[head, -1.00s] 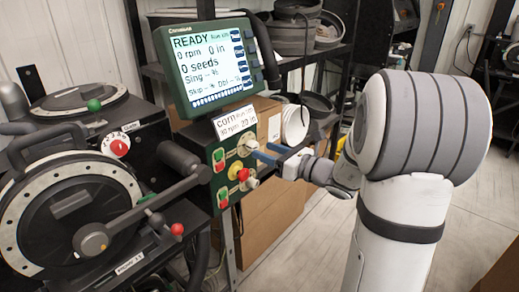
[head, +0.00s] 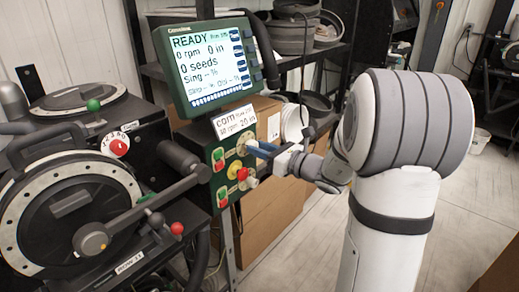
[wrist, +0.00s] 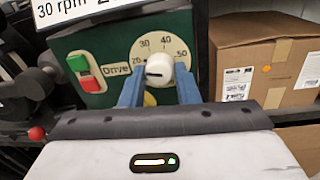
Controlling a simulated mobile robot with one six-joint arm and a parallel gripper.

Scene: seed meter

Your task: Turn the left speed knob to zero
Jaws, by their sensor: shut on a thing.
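A white knob (wrist: 159,69) sits on a round cream dial (wrist: 148,45) marked 20, 30, 40 and 50, with a "Drive" label beside it. A dark line on the knob lies nearly level. My gripper (wrist: 158,88) has its two blue fingers on either side of this knob and is shut on it. In the head view my gripper (head: 254,149) reaches the dial on the green panel (head: 221,178) from the right, and its fingers mostly hide the knob. The fingers hide the dial's lower part in the wrist view.
A green and red switch (wrist: 85,72) is left of the dial. Below the dial are a yellow part (head: 233,170), a red button (head: 242,174) and another knob (head: 253,183). The display (head: 208,62) reads READY, 0 rpm. A red dial knob (head: 119,147) is on the left machine.

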